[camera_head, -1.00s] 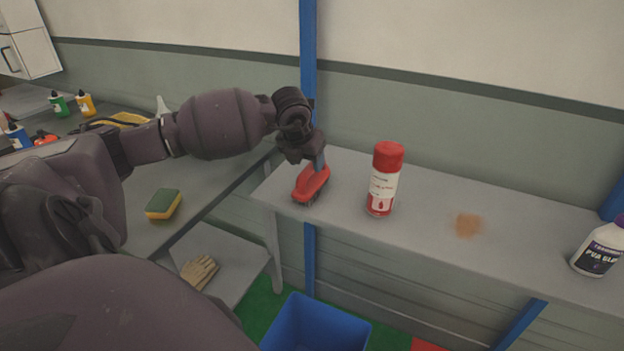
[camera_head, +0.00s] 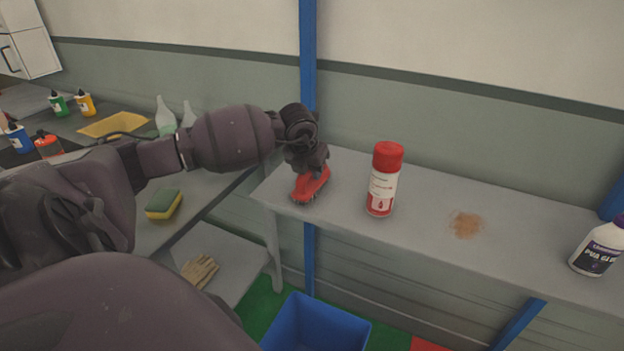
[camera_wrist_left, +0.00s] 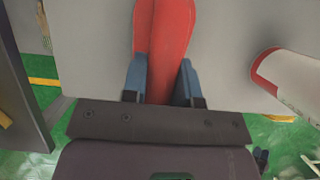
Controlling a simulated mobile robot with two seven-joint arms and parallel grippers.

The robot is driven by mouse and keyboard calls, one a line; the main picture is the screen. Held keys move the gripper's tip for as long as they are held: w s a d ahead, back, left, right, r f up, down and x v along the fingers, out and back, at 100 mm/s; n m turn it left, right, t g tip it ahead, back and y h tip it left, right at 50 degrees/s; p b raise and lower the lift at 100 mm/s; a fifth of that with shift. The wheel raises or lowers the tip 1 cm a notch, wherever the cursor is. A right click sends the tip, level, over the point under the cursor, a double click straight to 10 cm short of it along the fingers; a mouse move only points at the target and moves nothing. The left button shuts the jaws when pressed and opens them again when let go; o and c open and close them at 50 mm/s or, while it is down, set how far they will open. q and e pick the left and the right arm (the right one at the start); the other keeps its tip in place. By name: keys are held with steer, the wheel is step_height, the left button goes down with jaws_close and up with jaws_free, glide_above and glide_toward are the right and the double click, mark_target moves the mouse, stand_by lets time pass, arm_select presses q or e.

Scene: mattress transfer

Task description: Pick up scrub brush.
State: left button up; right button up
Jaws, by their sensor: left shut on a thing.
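The scrub brush (camera_head: 311,186) has a red body with dark bristles underneath. It rests on the left end of the grey shelf (camera_head: 420,222) in the head view. My left gripper (camera_head: 311,172) is right above it, pointing down, with its fingers on the brush's sides. In the left wrist view the red brush (camera_wrist_left: 170,40) lies between the two blue-grey fingers of my left gripper (camera_wrist_left: 161,82), which is shut on it. The fingertips are partly hidden in the head view. My right gripper is not in view.
A red and white spray can (camera_head: 383,180) stands just right of the brush. A brown stain (camera_head: 465,224) and a glue bottle (camera_head: 598,247) are farther right. A blue bin (camera_head: 318,325) is below the shelf. A sponge (camera_head: 164,204) lies on the left table.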

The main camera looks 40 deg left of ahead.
arm_select(q)
step_height(320, 180, up, 20)
steer(key=shift+b, duration=0.4)
stand_by(0.3)
